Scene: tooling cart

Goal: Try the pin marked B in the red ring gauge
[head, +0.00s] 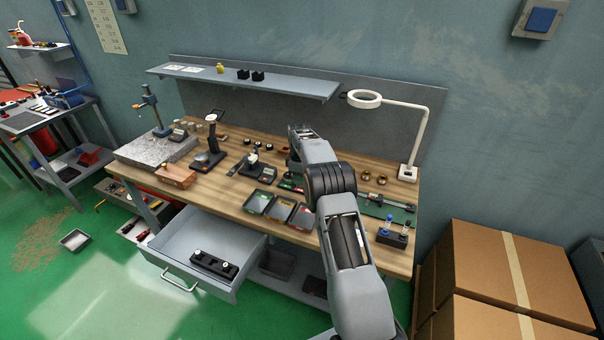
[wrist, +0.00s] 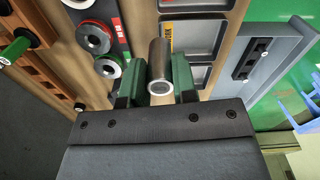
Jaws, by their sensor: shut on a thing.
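My gripper (wrist: 158,88) is shut on a bare metal pin (wrist: 160,62), a grey cylinder whose round end faces the wrist camera. No letter shows on it, so I cannot tell whether it is B. In the wrist view, two steel ring gauges lie to the left of the pin on a dark strip. The upper ring (wrist: 95,38) sits beside a red label, and the lower ring (wrist: 108,67) is close to my left finger. The pin is apart from both rings. In the head view my gripper (head: 298,131) is over the back of the bench, and the pin is hidden.
A wooden rack (wrist: 40,65) with a green-handled piece (wrist: 17,47) is at the wrist view's left. Shallow trays (wrist: 191,16) lie to the right. The drawer (head: 192,237) is open, with a black block (head: 213,263) inside. A ring lamp (head: 364,99) stands at the bench's right.

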